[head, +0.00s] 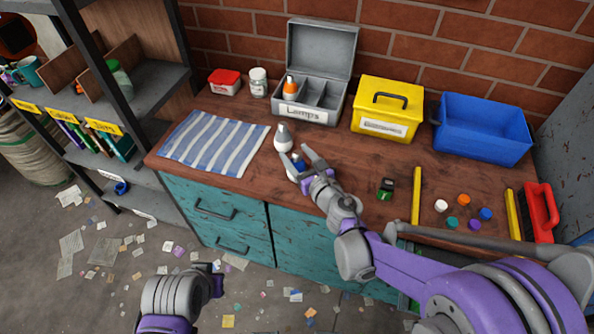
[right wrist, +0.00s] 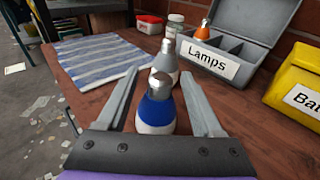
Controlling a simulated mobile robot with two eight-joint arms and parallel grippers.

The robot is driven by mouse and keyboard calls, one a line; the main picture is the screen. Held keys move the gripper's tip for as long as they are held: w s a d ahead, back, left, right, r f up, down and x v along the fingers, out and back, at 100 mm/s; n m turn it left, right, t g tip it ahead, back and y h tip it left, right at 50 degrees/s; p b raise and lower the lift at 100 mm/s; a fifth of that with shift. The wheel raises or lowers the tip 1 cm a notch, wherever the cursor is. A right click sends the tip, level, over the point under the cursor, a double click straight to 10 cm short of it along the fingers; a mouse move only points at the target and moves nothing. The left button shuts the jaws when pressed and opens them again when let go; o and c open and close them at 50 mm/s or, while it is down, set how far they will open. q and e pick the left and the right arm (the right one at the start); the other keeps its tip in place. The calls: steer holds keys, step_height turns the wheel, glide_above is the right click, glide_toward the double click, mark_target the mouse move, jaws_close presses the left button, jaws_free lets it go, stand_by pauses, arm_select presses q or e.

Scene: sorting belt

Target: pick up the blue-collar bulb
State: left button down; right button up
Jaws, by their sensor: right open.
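The blue-collar bulb (right wrist: 156,110) stands upright on the wooden bench, its silver cap up and a white band below the blue. In the head view the bulb (head: 298,164) is partly hidden by my right gripper (head: 295,153). In the right wrist view the right gripper (right wrist: 158,75) is open, with one finger on each side of the bulb and gaps between. A grey-white bulb (right wrist: 167,60) stands just behind it, also seen in the head view (head: 283,138). My left gripper (head: 214,281) is low in front of the bench; its jaws are unclear.
The open grey Lamps box (head: 303,115) holds an orange-collar bulb (head: 291,86) in one compartment. A striped cloth (head: 213,142) lies to the left. A yellow box (head: 385,124) and blue bin (head: 484,145) stand at the back right. A dark-green object (head: 386,189) lies right of the gripper.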

jaws_close()
stand_by(1.4)
